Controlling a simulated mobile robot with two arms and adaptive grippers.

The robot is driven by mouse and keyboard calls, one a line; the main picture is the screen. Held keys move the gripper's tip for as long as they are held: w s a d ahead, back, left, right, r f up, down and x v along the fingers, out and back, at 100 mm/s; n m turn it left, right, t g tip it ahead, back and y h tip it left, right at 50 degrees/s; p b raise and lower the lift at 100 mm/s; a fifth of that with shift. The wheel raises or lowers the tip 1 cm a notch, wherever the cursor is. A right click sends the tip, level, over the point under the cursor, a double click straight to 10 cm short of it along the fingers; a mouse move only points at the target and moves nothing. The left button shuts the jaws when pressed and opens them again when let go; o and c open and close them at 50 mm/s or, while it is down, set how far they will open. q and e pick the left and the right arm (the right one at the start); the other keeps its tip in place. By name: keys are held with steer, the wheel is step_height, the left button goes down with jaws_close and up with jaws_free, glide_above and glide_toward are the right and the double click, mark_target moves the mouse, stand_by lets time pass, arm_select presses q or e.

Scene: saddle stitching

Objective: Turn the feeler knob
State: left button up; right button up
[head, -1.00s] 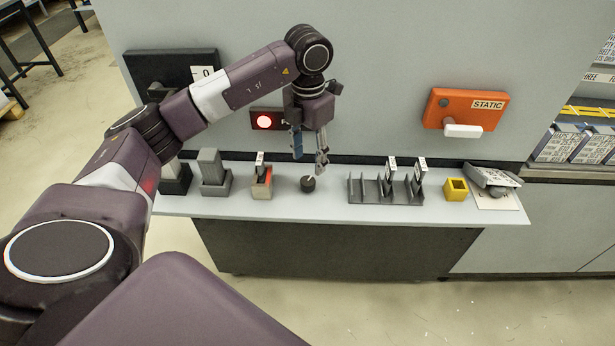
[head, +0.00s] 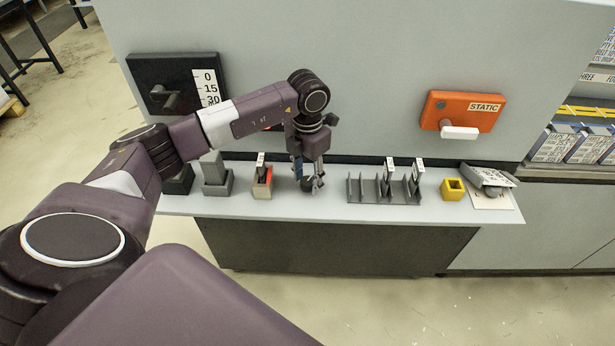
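The small dark round knob (head: 308,186) sits on the light shelf, in front of the grey wall. It is mostly hidden by my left gripper (head: 309,183). My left gripper points down, with its fingertips at the knob, one on either side as seen here. I cannot tell whether the fingers touch it or are shut on it. My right gripper is not in view.
On the shelf (head: 430,213), a small block holder with a red part (head: 262,184) stands left of the knob. A grey slotted rack (head: 365,190) and a yellow square cup (head: 452,188) stand to the right.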

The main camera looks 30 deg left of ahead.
mark_target(307, 181)
arm_select(q)
steer(key=c, duration=0.8)
steer(key=m+b, duration=0.2)
steer(key=b, duration=0.1)
steer(key=shift+f+m, duration=0.2)
steer(key=shift+m, duration=0.1)
steer(key=shift+c, duration=0.2)
steer(key=shift+r+m+b, duration=0.15)
steer(key=shift+m+b, duration=0.45)
steer(key=shift+r, duration=0.1)
steer(key=shift+c, duration=0.2)
steer(key=o, duration=1.2)
steer(key=shift+c, duration=0.2)
step_height(307, 181, up, 12)
